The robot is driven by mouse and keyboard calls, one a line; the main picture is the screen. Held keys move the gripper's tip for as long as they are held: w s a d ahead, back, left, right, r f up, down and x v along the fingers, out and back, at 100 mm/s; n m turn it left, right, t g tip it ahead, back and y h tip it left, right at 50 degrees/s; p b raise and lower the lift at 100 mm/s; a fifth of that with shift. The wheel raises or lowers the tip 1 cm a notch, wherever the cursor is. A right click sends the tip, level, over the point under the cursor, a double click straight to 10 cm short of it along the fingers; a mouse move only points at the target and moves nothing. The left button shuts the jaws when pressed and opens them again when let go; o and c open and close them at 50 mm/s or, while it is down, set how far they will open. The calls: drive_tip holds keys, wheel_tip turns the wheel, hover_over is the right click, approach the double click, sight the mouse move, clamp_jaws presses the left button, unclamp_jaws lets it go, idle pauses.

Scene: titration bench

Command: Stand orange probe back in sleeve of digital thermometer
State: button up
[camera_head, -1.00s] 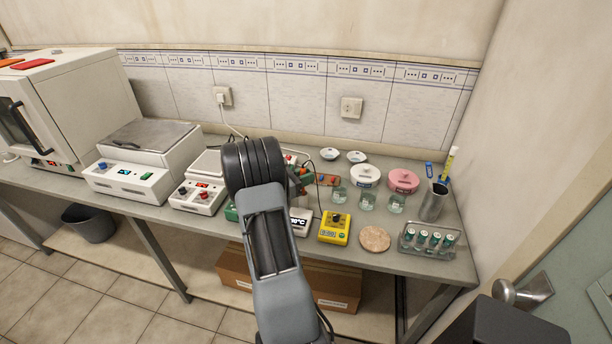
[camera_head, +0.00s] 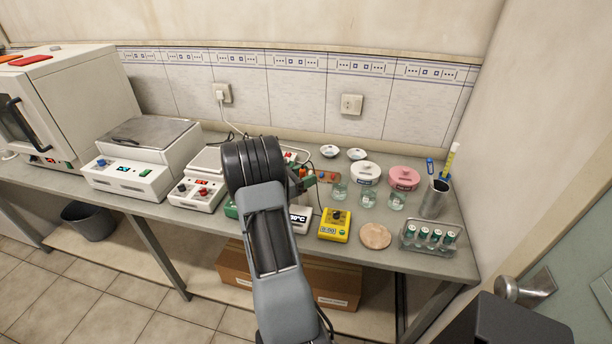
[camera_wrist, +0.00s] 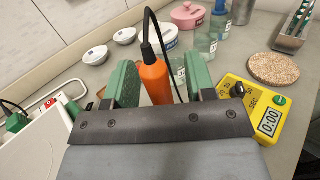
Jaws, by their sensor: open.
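My gripper (camera_wrist: 160,82) is open, with its two green finger pads on either side of the orange probe (camera_wrist: 155,82). The probe stands roughly upright between the pads, with a black cable leaving its top. A gap shows between the probe and the right pad; I cannot tell whether it touches the left one. Its lower end is hidden behind the gripper body, so I cannot tell whether it is in the sleeve. The digital thermometer (camera_head: 300,219) shows only partly in the head view, as a white case with a °C display beside my arm. Its sleeve is not visible.
A yellow timer (camera_head: 335,226) stands right of the thermometer, then a round cork mat (camera_head: 375,236). Glass jars (camera_head: 367,200), lidded pots (camera_head: 403,178), a metal cup (camera_head: 433,203) and a vial rack (camera_head: 428,240) fill the right side. White instruments stand left.

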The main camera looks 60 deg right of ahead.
drive_tip(key=b+v, duration=0.2)
drive_tip(key=v, duration=1.2)
drive_tip(key=shift+s+r, duration=0.1)
drive_tip(key=shift+r, duration=0.05)
idle(0.4)
drive_tip(key=s+a+r+m+t+y, duration=0.1)
drive_tip(key=a+m+t+y, duration=0.3)
drive_tip(key=a, duration=0.6)
drive_tip(key=s+a+r+m+t+y, duration=0.1)
drive_tip(key=s+a+m+t+y, duration=0.2)
drive_tip(key=a+y, duration=0.3)
drive_tip(key=s+a+r+m+t+y, duration=0.2)
drive_tip(key=s+a+m+t+y, duration=0.1)
drive_tip(key=a, duration=1.2)
drive_tip(key=m+t+y, duration=0.1)
drive_tip(key=t+y, duration=0.1)
drive_tip(key=shift+m+t+y, duration=0.3)
drive_tip(key=shift+y, duration=0.1)
drive_tip(key=shift+s+a+r, duration=0.1)
drive_tip(key=shift+a+r, duration=0.15)
drive_tip(key=shift+a, duration=0.3)
drive_tip(key=shift+c, duration=0.7)
drive_tip(key=shift+d, duration=0.15)
